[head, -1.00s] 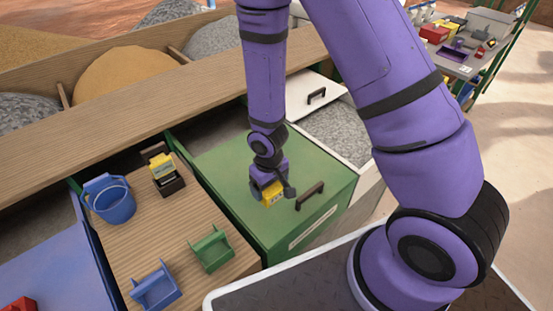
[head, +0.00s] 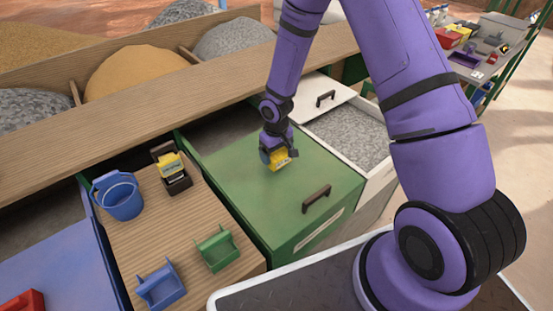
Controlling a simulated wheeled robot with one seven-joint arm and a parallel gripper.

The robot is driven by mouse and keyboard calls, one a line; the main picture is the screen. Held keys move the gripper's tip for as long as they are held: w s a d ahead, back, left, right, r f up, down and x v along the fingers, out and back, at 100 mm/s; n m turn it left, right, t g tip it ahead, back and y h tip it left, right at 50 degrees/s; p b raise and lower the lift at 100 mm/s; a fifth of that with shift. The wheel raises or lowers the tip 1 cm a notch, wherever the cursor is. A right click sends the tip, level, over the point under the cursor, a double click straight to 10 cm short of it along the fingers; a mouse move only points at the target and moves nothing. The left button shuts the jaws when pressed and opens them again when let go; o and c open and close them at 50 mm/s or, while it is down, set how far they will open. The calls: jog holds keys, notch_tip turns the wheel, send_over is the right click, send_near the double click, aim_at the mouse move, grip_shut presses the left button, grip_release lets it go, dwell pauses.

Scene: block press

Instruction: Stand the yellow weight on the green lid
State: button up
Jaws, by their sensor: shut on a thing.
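The green lid (head: 255,205) covers most of a green bin and has a dark handle (head: 317,198) near its front right. My gripper (head: 278,158) is over the back middle part of the lid. It is shut on the yellow weight (head: 281,161), which shows just below the fingers and looks tilted. I cannot tell whether the weight touches the lid.
A wooden board (head: 150,225) to the left holds a blue bucket (head: 118,195), a black holder with a yellow item (head: 172,172), a green scoop (head: 216,248) and a blue scoop (head: 160,285). A white lid (head: 318,95) lies behind on the right. The lid's front left is clear.

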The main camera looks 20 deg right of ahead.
jog(key=shift+w+d+f, duration=0.1)
jog(key=shift+w+f, duration=0.05)
jog(key=shift+f, duration=1.6)
jog(key=shift+f, duration=0.1)
jog(key=o, duration=1.1)
jog(key=shift+o, duration=0.2)
notch_tip(320, 180, up, 13)
jog(key=shift+d, duration=0.1)
notch_tip(320, 180, up, 14)
jog(key=m+t+h, duration=0.1)
jog(key=t, duration=0.1)
send_over(277, 159)
jog(key=d, duration=0.4)
jog(key=s+d+r, duration=0.2)
jog(key=s+r, duration=0.4)
jog(key=r, duration=0.4)
jog(key=s+r+m+t, duration=0.1)
jog(key=s+r, duration=0.2)
jog(key=s, duration=0.3)
jog(key=s+d+r+t, duration=0.1)
jog(key=s+r, duration=0.3)
jog(key=s, duration=0.3)
jog(key=s+d+r+m+t+y, duration=0.1)
jog(key=s+r, duration=0.3)
jog(key=s, duration=0.3)
jog(key=shift+m, duration=0.3)
